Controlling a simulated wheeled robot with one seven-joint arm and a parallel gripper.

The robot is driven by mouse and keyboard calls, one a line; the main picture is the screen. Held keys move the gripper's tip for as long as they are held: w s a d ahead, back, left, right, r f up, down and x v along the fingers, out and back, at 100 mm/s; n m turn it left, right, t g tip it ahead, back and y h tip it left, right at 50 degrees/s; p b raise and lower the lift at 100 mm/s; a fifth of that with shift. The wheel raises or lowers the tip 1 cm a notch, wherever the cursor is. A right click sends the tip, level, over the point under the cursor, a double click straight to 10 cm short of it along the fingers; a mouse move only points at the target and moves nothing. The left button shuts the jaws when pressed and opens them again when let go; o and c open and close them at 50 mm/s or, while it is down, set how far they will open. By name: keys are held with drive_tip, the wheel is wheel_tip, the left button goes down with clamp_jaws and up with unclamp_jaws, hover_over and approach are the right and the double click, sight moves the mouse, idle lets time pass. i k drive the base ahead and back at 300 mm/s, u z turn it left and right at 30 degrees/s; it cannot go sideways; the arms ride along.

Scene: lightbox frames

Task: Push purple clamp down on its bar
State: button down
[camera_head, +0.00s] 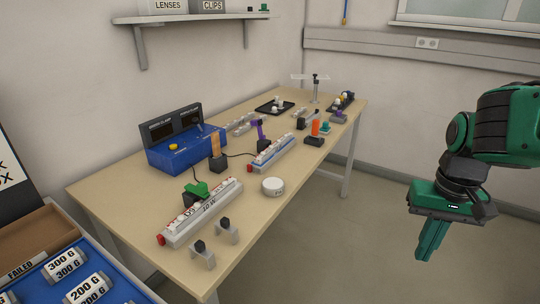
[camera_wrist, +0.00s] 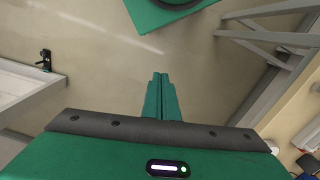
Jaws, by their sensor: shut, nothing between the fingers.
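The purple clamp (camera_head: 258,129) stands upright at the blue-sided bar (camera_head: 272,155) in the middle of the table; I cannot tell how far down it sits. A second purple piece (camera_head: 337,117) lies farther back at the right edge. My gripper (camera_head: 425,254) is green and hangs to the right of the table, over open floor, well apart from the clamp. Its fingers point down and are shut with nothing between them. In the wrist view the closed fingers (camera_wrist: 160,82) show above the floor, and the purple clamp is not visible.
A white bar with a green clamp (camera_head: 196,190) and two grey brackets (camera_head: 203,256) stand at the front. A white round disc (camera_head: 273,186) is beside the blue bar. A blue console (camera_head: 186,148) stands behind.

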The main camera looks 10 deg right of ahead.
sight(258, 123)
drive_tip(key=k, duration=0.6)
drive_tip(key=z, duration=0.25)
drive_tip(key=i, duration=1.7)
drive_tip(key=u, duration=0.55)
